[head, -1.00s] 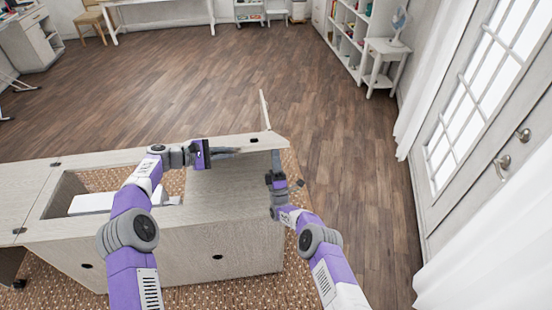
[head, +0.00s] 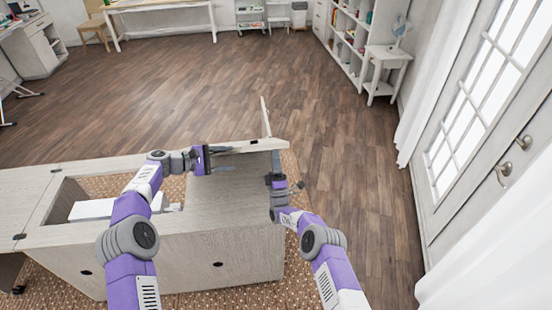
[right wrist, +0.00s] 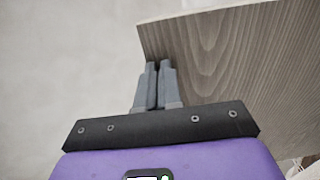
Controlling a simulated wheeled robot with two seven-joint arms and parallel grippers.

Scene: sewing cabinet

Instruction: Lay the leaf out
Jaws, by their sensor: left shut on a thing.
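The leaf (head: 230,205) looks like the pale wood-grain panel over the right half of the sewing cabinet. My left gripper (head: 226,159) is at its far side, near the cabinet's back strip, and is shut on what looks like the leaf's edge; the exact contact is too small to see. My right gripper (head: 277,163) is at the right end of the cabinet, its fingers pointing away from me. In the right wrist view its fingers (right wrist: 158,83) are close together beside a wood panel's corner (right wrist: 215,60), with nothing clearly between them.
The cabinet top (head: 28,190) has an opening on the left with a white machine part (head: 92,208) inside. A thin upright panel (head: 265,117) stands at the far right corner. Wooden floor (head: 350,165) is clear to the right, towards the glazed door (head: 485,100).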

